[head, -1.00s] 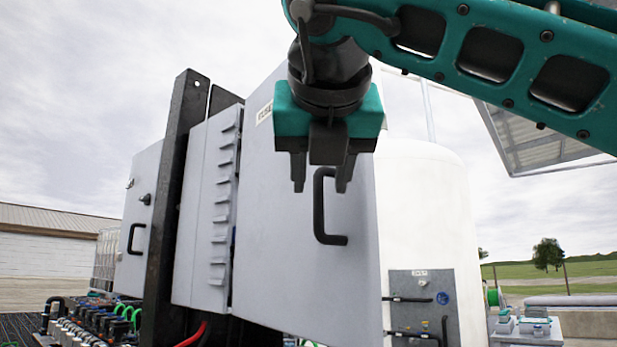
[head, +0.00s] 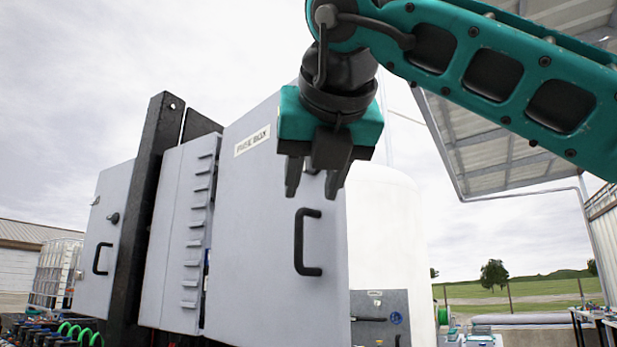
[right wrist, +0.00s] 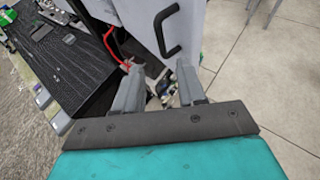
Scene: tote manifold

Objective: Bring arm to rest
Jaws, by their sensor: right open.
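My right gripper (head: 317,182) hangs with its fingers pointing down in the head view, on the teal arm that comes in from the upper right. It is open, with nothing between its fingers. Behind it stands a tall grey cabinet door (head: 262,225) with a black handle (head: 307,242); the gripper shows above that handle. In the right wrist view the open fingers (right wrist: 158,82) point toward the door's lower part, and the handle (right wrist: 168,32) shows beyond them, apart from them. My left gripper is in neither view.
A black upright post (head: 147,220) stands left of the door, with another grey panel (head: 105,240) beyond it. A white tank (head: 388,250) is behind the door. A dark grated deck with green and black fittings (head: 75,332) lies low left. Open paved floor (right wrist: 265,90) lies right of the door.

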